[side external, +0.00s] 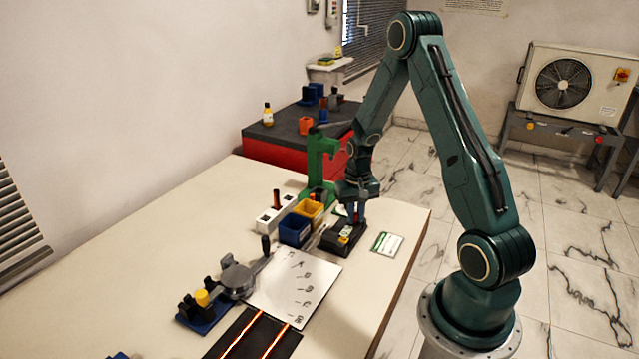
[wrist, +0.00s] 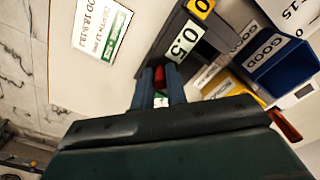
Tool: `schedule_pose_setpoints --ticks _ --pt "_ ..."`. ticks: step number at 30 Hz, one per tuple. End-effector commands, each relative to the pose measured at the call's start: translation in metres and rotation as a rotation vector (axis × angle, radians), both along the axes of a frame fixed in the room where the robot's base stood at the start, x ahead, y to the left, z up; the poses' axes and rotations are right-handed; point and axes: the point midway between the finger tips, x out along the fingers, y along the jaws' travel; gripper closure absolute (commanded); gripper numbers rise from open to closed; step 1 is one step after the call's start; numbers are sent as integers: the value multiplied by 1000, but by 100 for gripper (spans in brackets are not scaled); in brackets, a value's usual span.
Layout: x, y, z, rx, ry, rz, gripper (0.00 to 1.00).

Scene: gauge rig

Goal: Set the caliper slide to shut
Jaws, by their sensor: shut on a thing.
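My gripper (side external: 357,212) points down at a black fixture (side external: 343,240) with a yellow marker on the table. In the wrist view my gripper (wrist: 161,88) has its two blue-grey fingers on either side of a small red piece (wrist: 174,78), shut on it. The red piece stands at the dark fixture (wrist: 158,56), which bears a white "0.5" label (wrist: 184,42) and a yellow plate (wrist: 201,7). The red piece appears to be the handle of the caliper slide, but I cannot tell for certain. The fingers hide its lower part and the slide's position.
A white card with green print (side external: 387,244) lies right of the fixture. Blue (side external: 294,230) and yellow (side external: 309,211) bins stand close on its left. A green stand (side external: 320,160) rises behind. A metal plate (side external: 294,282) lies in front. The table's right edge is near.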

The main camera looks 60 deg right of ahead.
Motion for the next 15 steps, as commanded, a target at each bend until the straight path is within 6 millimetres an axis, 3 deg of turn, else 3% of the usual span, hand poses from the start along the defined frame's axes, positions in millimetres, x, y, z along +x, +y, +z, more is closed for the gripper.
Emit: schedule_pose_setpoints --ticks 4,5,8,15 --pt "1 6 0 13 -1 10 100" --pt "1 6 0 13 -1 10 80" --pt "1 5 0 13 0 10 64" --pt "1 4 0 10 0 7 64"
